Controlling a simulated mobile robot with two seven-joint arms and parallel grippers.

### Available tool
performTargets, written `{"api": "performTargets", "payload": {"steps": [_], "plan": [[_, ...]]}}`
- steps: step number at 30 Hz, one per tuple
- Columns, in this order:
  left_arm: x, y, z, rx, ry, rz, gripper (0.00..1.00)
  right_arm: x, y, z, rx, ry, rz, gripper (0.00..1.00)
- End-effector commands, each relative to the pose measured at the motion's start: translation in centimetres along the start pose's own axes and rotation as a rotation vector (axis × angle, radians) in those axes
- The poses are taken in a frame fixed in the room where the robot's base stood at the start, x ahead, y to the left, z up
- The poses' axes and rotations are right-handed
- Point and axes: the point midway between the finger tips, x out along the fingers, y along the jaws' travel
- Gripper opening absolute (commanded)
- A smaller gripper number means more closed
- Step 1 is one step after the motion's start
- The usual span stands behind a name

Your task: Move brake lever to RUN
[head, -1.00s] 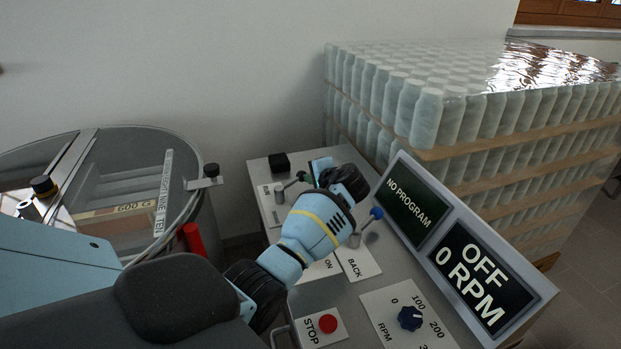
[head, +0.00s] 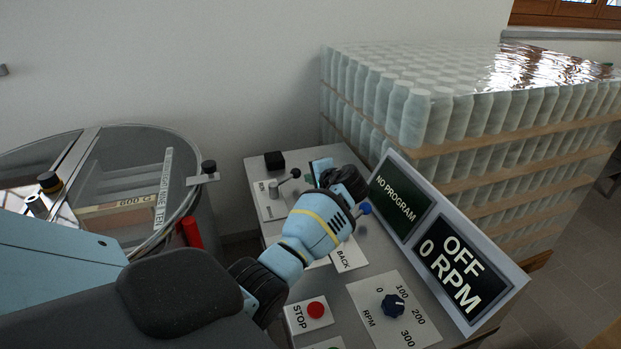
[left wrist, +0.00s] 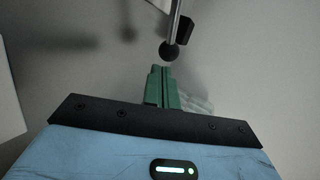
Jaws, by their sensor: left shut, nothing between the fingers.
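A lever with a dark ball knob (head: 295,173) leans from a grey post on a small label plate at the far left of the control panel. My left gripper (head: 308,178) is shut and empty, just right of this knob. In the left wrist view the green fingers (left wrist: 163,78) are together, their tips close to the black ball knob (left wrist: 171,51). I cannot tell whether they touch. A second lever with a blue knob (head: 365,208) stands behind my wrist. My right gripper is not in view.
The panel (head: 352,278) carries a black block (head: 274,160), a red STOP button (head: 316,310), an RPM dial (head: 393,306) and a screen reading OFF, 0 RPM (head: 462,272). A round tank (head: 190,215) stands left; stacked wrapped jars (head: 430,115) stand behind right.

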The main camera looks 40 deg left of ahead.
Motion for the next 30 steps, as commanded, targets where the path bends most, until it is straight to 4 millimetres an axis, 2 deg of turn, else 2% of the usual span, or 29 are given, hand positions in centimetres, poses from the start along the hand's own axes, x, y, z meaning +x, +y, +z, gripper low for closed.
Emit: {"api": "performTargets", "payload": {"steps": [1,9,15,21,30], "plan": [[-0.1,-0.3,0.1,-0.001,0.001,0.0,0.0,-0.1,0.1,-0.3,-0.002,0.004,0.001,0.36],[-5.9,-0.1,-0.8,-0.001,0.003,0.001,0.0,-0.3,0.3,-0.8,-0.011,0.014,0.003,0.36],[-8.8,0.0,-1.1,0.001,0.001,0.002,0.0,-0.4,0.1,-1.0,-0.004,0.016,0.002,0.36],[-9.9,0.0,-1.2,0.001,0.0,0.002,0.0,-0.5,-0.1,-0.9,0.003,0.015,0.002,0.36],[-10.0,0.0,-1.2,0.002,-0.001,0.002,0.0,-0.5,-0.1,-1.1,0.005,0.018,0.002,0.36]]}}
